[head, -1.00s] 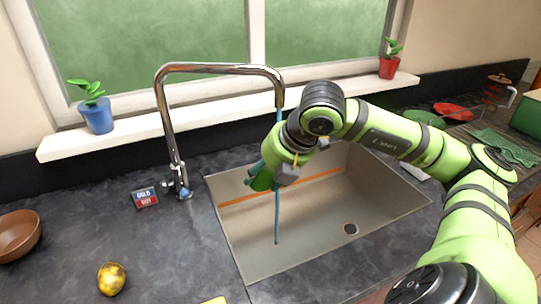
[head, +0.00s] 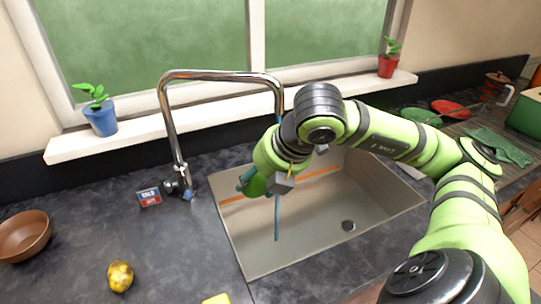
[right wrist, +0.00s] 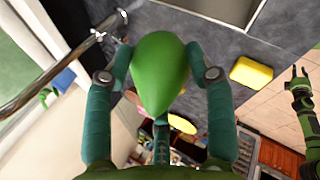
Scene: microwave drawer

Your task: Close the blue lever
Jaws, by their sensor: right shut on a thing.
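The small blue lever (head: 188,194) sits at the base of the chrome faucet (head: 172,130), beside the cold/hot sign (head: 149,197). A blue stream of water (head: 277,219) runs from the spout into the sink (head: 240,255). My right gripper (head: 250,183) is over the sink's left part, right of the lever and apart from it. It is shut on a smooth green teardrop-shaped object (right wrist: 160,70), which shows between its fingers in the right wrist view. My left gripper (right wrist: 300,73) shows only in that view, at the right edge, with its fingers apart and empty.
A yellow fruit (head: 120,276) and a brown bowl (head: 24,235) stand on the counter at left. A yellow sponge (head: 216,299) lies at the front edge. A blue plant pot (head: 101,118) is on the sill. The counter left of the sink is mostly clear.

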